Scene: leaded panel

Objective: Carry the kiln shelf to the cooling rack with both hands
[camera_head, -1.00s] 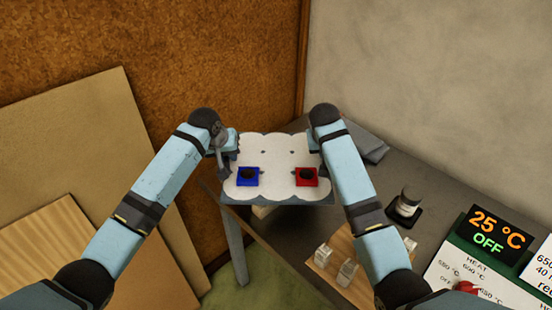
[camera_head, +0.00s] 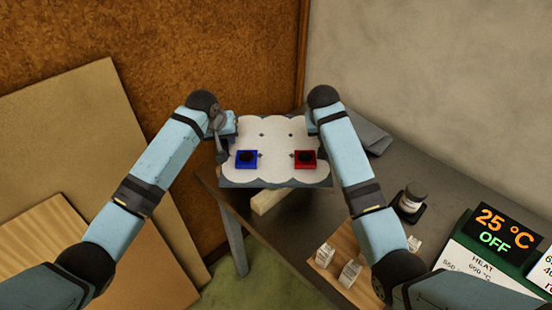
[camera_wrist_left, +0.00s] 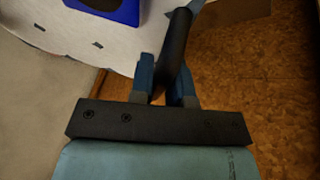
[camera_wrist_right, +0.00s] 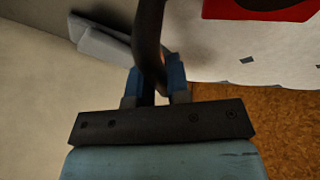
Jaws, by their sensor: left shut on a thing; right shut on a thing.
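The kiln shelf (camera_head: 240,184) is a grey slab topped with a white scalloped sheet (camera_head: 278,142). A blue square piece (camera_head: 246,160) and a red square piece (camera_head: 305,160), each with a dark round centre, sit on it. The shelf looks about level, held above the dark bench (camera_head: 290,222). My left gripper (camera_wrist_left: 167,80) is shut on a dark handle (camera_wrist_left: 178,42) at the shelf's left side. My right gripper (camera_wrist_right: 156,82) is shut on the other dark handle (camera_wrist_right: 148,30) at the right side. A pale bar (camera_head: 267,202) shows partly under the shelf; I cannot tell whether it belongs to the cooling rack.
A dark-lidded jar (camera_head: 411,198), clear blocks (camera_head: 349,272) on a wooden board (camera_head: 334,284), and a control box (camera_head: 496,238) reading 25 °C OFF are at right. A grey folded item (camera_head: 372,137) lies behind my right arm. Boards (camera_head: 85,130) lean at left.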

